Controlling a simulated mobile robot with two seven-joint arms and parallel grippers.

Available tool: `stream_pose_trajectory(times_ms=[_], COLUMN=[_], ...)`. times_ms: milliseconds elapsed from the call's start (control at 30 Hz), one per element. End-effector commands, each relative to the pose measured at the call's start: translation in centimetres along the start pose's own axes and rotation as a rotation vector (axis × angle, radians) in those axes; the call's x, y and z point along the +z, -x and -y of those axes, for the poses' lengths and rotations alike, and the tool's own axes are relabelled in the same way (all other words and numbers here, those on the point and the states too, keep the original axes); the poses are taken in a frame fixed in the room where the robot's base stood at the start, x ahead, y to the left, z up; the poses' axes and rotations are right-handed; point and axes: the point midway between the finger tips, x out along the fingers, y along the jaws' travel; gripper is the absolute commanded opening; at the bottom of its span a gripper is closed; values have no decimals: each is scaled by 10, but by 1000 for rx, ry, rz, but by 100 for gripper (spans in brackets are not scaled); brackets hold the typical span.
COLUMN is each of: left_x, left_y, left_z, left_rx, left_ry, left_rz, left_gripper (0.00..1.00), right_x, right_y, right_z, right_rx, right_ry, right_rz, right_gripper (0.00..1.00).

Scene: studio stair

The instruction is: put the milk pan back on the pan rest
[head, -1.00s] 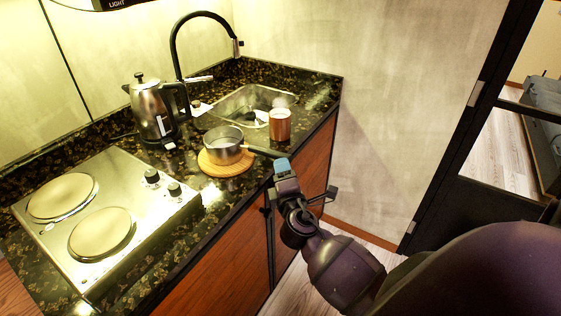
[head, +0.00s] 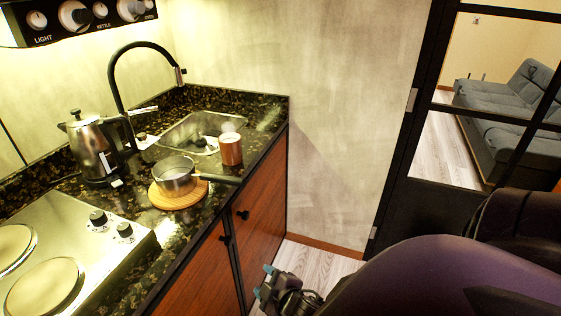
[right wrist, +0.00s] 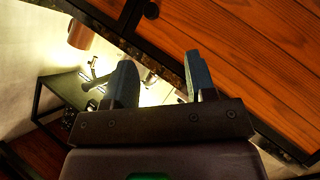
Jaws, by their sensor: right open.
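The milk pan (head: 175,177) is a small steel pan with a dark handle. It sits upright on the round wooden pan rest (head: 180,198) on the counter, its handle pointing right over the counter's front edge. My right gripper (head: 264,281) is low in front of the cabinet doors, below and apart from the pan, open and empty. In the right wrist view its two fingers (right wrist: 160,88) stand apart with nothing between them. My left gripper is in neither view.
A copper-coloured cup (head: 230,150) stands by the sink (head: 195,135), right of the pan. A kettle (head: 92,148) is at the left, and a two-plate hob (head: 70,240) at the near left. The floor between the cabinet and the glazed door (head: 400,195) is free.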

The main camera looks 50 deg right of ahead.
Motion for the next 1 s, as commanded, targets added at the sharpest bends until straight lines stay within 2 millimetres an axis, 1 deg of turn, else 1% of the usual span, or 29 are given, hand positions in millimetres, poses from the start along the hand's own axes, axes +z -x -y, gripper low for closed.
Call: stream_pose_trajectory(times_ms=[33,100,200,333,500,1000], left_x=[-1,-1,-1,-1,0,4], left_y=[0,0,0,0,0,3], left_z=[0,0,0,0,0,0], left_rx=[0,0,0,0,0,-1], left_ry=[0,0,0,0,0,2], left_rz=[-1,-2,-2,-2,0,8], left_gripper=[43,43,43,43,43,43], right_x=[12,23,34,42,45,45], right_y=[9,19,32,42,46,45], right_z=[13,28,43,55,58,58], right_rx=[-46,-98,-151,-188,-201,-200], right_ry=[-107,-251,-422,-563,-617,-613], right_rz=[12,22,39,55,61,60], right_gripper=[51,51,51,51,51,51])
